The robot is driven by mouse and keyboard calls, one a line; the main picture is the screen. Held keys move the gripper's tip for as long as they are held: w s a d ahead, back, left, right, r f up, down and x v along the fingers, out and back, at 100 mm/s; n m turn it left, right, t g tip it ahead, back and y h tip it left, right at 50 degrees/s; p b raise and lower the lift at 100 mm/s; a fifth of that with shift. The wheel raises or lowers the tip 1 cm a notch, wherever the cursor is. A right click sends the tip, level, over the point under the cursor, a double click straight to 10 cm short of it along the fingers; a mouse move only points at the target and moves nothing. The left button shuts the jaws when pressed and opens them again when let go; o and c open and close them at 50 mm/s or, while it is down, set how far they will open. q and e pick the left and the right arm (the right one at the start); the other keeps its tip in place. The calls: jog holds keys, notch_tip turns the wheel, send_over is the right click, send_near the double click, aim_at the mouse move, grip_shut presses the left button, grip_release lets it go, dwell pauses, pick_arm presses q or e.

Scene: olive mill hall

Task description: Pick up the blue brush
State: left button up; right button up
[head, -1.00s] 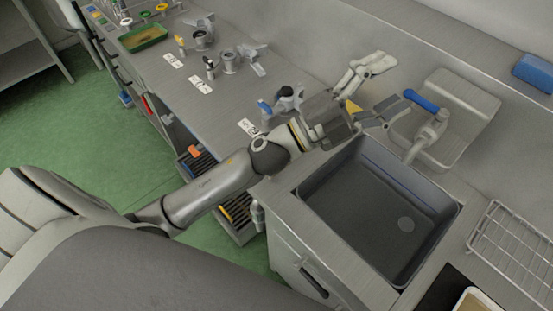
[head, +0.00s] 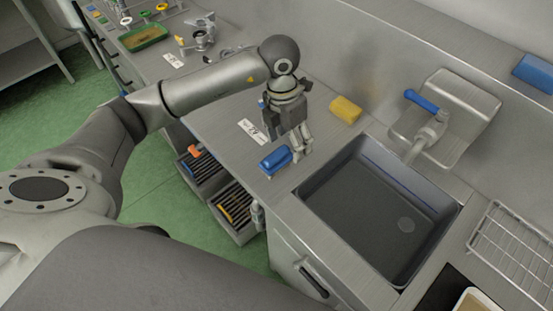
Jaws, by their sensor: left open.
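The blue brush (head: 275,159) lies on the steel counter, near the front edge and just left of the sink. My left gripper (head: 302,148) points down at the right side of the brush. Its jaws are open, and its fingertips are close to the brush's right end. I cannot tell whether they touch it. No brush is between the fingers as far as I can see. My right gripper is not in view.
The sink (head: 375,205) is right of the gripper, with a blue-handled tap (head: 428,128) behind it. A yellow sponge (head: 345,110) lies behind the gripper. A white label card (head: 253,131) lies left. Open drawers (head: 233,208) stick out below the counter.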

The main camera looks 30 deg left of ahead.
aim_at(277, 153)
pick_arm(q)
jog(key=a, duration=0.1)
jog(key=a+y, duration=0.1)
jog(key=a, duration=0.1)
jog(key=shift+w+a+r+n, duration=0.15)
jog(key=shift+w+n, duration=0.05)
jog(key=shift+n, duration=0.1)
notch_tip(277, 153, down, 5)
jog(key=shift+r+p, duration=0.2)
jog(key=shift+p, duration=0.45)
jog(key=f+p, duration=0.2)
jog(key=f, duration=0.3)
jog(key=shift+s+f+p, duration=0.15)
jog(key=shift+s+p, duration=0.05)
jog(key=shift+p, duration=0.1)
jog(key=shift+a+f, duration=0.1)
jog(key=shift+f, duration=0.25)
jog(key=shift+c, duration=0.4)
jog(key=c, duration=1.1)
jog(key=shift+o, duration=0.2)
jog(key=shift+w, duration=0.1)
jog(key=shift+r, duration=0.15)
